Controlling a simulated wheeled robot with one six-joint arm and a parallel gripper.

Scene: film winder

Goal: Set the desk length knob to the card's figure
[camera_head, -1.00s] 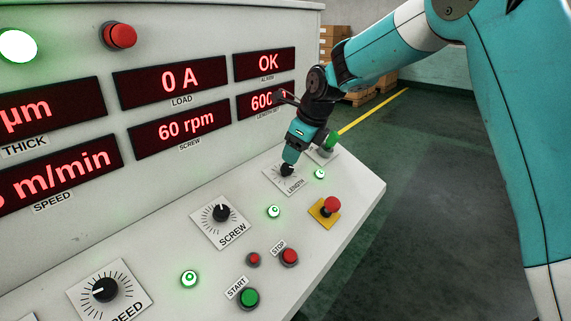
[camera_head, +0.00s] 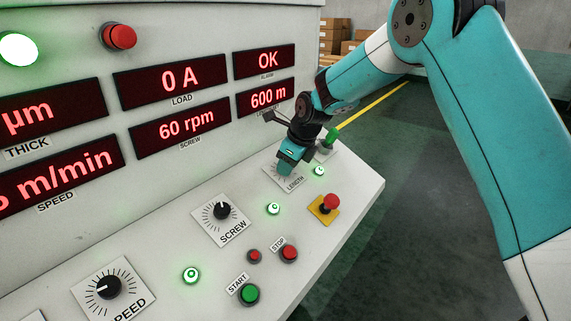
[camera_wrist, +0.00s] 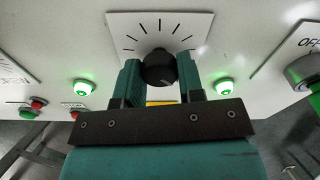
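The black length knob (camera_wrist: 158,70) sits on its white dial plate (camera_wrist: 160,22) with tick marks. My gripper (camera_head: 287,170) is down over this knob on the sloping desk and hides it in the head view. In the wrist view, the two teal fingers of my gripper (camera_wrist: 160,75) stand on either side of the knob, very close to it. I cannot tell whether both fingers press on it. The length display (camera_head: 268,97) reads 600 m. I see no card with a figure in either view.
A green-topped switch (camera_head: 330,138) stands just behind my gripper. A red mushroom button (camera_head: 331,203) on a yellow plate and a lit green lamp (camera_head: 319,171) are close by. The screw knob (camera_head: 221,210) is further left. The alarm display (camera_head: 266,61) reads OK.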

